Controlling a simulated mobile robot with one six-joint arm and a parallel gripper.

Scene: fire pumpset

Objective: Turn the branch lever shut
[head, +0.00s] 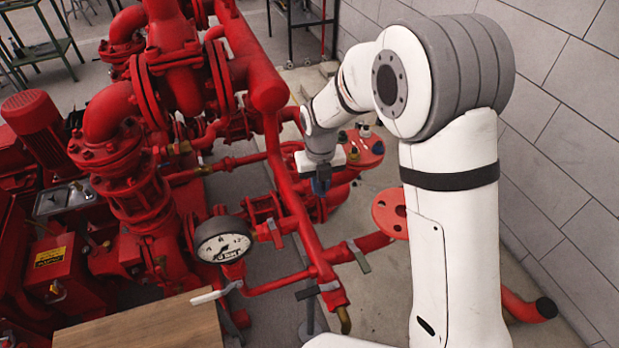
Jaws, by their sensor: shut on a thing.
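My gripper (321,183) is at the middle of the head view, pointing down beside the red pipework. Its jaws are shut on a small dark blue piece, which I take to be the branch lever; it is mostly hidden by the jaws, so its angle cannot be told. The red branch pipe (296,205) runs down just left of the gripper.
Other levers sit lower: a grey one (359,256), a dark one (316,290) and a white one (212,296). A pressure gauge (222,241) and a wooden top (150,338) stand lower left. A grey block wall (563,130) bounds the right side. Red pumps fill the left.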

